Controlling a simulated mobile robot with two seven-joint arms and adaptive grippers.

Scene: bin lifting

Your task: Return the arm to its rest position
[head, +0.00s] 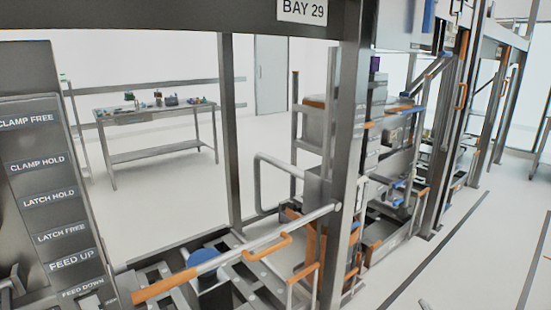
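A dark grey shape (12,286) shows at the lower left edge in the head view, in front of the label panel. It looks like part of my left gripper, but most of it is cut off. A small grey tip (425,304) shows at the bottom edge, right of the middle, over the pale floor. It looks like the end of my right gripper. The frame does not show whether either gripper is open or holds anything. Neither shape visibly touches the orange-ended bar (235,252) of the station.
A panel (50,190) with clamp, latch and feed labels stands at left. A metal frame with a post (345,170) and a BAY 29 sign (302,11) is close ahead. A workbench (155,112) with small items stands behind.

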